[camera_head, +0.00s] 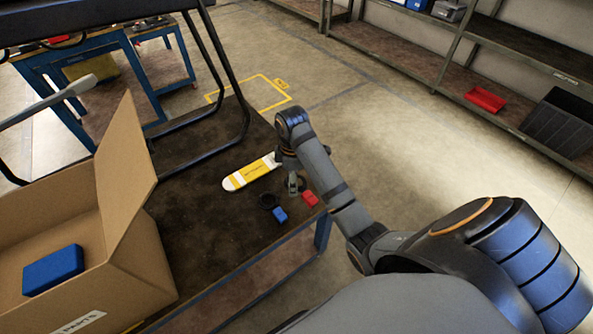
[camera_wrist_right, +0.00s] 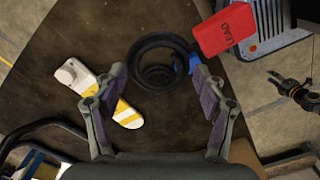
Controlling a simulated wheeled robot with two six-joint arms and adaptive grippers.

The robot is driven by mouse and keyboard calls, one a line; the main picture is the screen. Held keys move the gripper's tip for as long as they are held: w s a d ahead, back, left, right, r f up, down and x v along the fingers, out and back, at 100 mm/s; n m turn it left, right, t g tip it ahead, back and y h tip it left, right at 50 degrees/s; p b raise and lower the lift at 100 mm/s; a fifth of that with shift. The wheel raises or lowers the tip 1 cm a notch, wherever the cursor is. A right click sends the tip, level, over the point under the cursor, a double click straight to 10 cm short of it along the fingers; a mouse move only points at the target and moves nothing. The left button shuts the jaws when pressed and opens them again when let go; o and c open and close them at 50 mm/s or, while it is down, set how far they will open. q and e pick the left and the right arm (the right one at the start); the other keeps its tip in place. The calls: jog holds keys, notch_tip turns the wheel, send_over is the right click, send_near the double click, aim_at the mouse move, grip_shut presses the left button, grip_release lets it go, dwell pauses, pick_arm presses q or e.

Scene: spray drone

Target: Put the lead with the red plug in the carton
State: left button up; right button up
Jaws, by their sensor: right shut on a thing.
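My right gripper (camera_head: 292,183) is over the dark table and shut on the black coil of the lead with the red plug (camera_head: 310,198). In the right wrist view the coil (camera_wrist_right: 143,47) lies between the two fingers (camera_wrist_right: 160,78), and the red plug (camera_wrist_right: 226,28), marked LEAD, hangs out at the upper right. A second black coil (camera_head: 267,201) with a blue plug (camera_head: 280,215) lies on the table below it. The open carton (camera_head: 125,235) stands at left with a blue block (camera_head: 53,270) inside. A dark claw, apparently my left gripper (camera_wrist_right: 280,85), shows small in the right wrist view.
A yellow and white bottle-shaped thing (camera_head: 250,173) lies beside the right gripper. Black tube legs (camera_head: 200,150) stand on the table (camera_head: 205,210) behind the carton. The carton's raised flap (camera_head: 125,165) faces the gripper. Shelves (camera_head: 430,70) are beyond, across open floor.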

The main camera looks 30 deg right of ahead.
pick_arm(q)
jog(key=shift+r+p, duration=1.5)
jog(key=shift+r, duration=0.9)
pick_arm(e)
jog(key=s+a+r, duration=0.2)
jog(key=s+a, duration=0.2)
jog(key=shift+s+r, duration=0.25)
jog(key=shift+r, duration=0.15)
